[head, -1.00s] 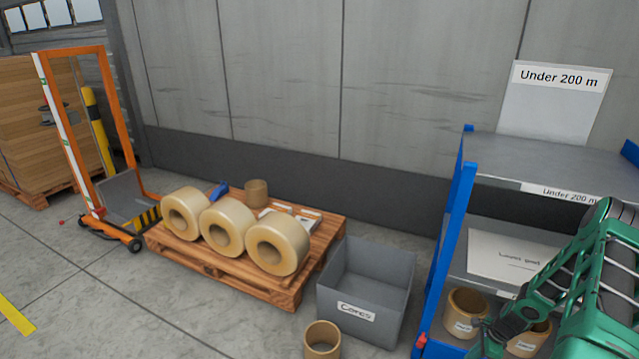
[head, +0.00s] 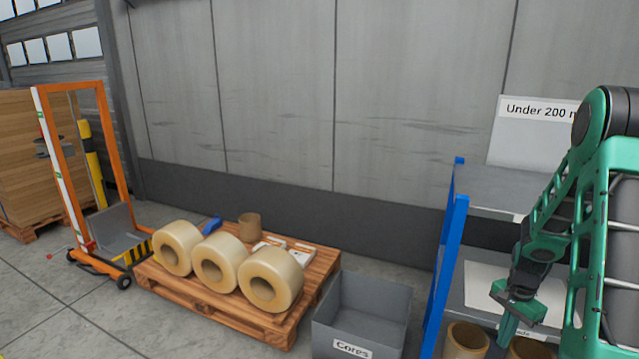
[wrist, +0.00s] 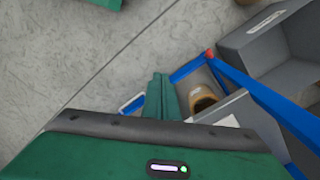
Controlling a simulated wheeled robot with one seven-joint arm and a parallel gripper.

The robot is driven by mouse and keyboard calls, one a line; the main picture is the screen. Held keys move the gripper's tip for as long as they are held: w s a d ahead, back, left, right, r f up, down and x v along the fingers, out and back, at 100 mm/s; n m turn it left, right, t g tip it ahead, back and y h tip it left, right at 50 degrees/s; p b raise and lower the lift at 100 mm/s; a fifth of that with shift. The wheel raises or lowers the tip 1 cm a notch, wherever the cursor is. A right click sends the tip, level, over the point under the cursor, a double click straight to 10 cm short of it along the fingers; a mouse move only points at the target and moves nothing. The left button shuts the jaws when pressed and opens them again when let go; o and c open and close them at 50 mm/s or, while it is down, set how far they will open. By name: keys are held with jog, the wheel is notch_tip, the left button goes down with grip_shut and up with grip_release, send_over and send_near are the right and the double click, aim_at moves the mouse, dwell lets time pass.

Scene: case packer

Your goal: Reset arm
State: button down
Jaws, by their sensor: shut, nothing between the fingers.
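My green arm and gripper (head: 503,345) are at the right of the head view, in front of the blue and grey rack (head: 447,260). The gripper points down. Its green fingers (wrist: 160,90) are together and hold nothing in the wrist view.
A grey bin (head: 362,305) labelled Cores stands left of the rack. A pallet (head: 215,308) carries three tape rolls and a small core. An orange lifter (head: 110,170) stands farther left. Open floor (head: 60,310) lies at the front left.

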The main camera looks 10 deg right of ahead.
jog(key=s+a+r+n, duration=0.1)
jog(key=s+a+r, duration=0.1)
jog(key=r, duration=0.4)
jog(key=s+a+r+n, duration=0.2)
jog(key=s+r, duration=0.1)
jog(key=r, duration=0.3)
jog(key=s+a+r+n, duration=0.3)
jog(key=s+a+r, duration=0.3)
jog(key=s, duration=0.3)
jog(key=s+a+r+n, duration=0.3)
jog(key=s+a+r, duration=0.3)
jog(key=s, duration=0.3)
jog(key=shift+s+a+r+t, duration=0.15)
jog(key=shift+s+a+t, duration=0.15)
jog(key=shift+a, duration=0.25)
